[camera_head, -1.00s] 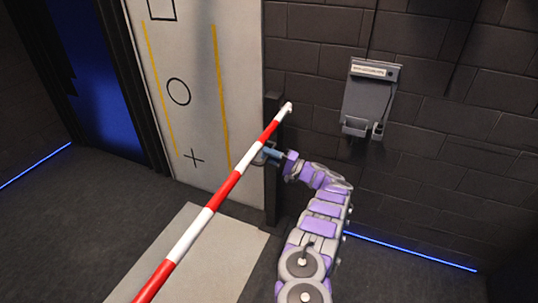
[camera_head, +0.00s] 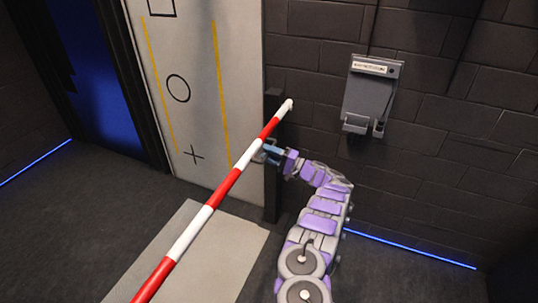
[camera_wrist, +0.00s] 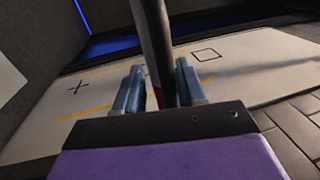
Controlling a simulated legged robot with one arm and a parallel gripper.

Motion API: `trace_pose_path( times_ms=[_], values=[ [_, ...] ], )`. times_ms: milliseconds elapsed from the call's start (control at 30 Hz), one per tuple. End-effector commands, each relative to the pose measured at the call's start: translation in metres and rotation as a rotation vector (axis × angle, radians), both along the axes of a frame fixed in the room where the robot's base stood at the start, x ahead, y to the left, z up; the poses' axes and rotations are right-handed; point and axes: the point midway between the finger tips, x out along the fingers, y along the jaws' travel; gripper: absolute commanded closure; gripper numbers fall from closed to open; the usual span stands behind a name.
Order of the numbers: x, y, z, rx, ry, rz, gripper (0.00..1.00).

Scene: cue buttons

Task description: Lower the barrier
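The barrier is a red and white striped pole (camera_head: 222,190). It slants from the lower left up to a white end (camera_head: 288,104) beside a dark post (camera_head: 271,190). My gripper (camera_head: 265,152) is at the pole's upper part, near that end. In the wrist view, the pole (camera_wrist: 159,45) stands between the two blue-grey fingers of my gripper (camera_wrist: 160,88). The fingers are apart, with a small gap left of the pole. The right finger is close to the pole; I cannot tell if it touches.
A grey wall box (camera_head: 368,95) with a label hangs on the dark brick wall to the right. A pale panel (camera_head: 198,70) with black symbols and yellow lines stands behind the pole. A pale strip (camera_head: 225,250) lies on the dark floor. A blue-lit doorway is at left.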

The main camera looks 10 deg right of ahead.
Motion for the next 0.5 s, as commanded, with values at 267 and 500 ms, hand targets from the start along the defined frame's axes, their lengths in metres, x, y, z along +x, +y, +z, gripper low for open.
trace_pose_path(
  times_ms=[267,500],
  values=[
    [-0.017,-0.025,-0.004,0.002,0.002,-0.005,0.61],
    [-0.048,-0.069,-0.014,0.000,0.002,-0.006,0.61]
  ],
)
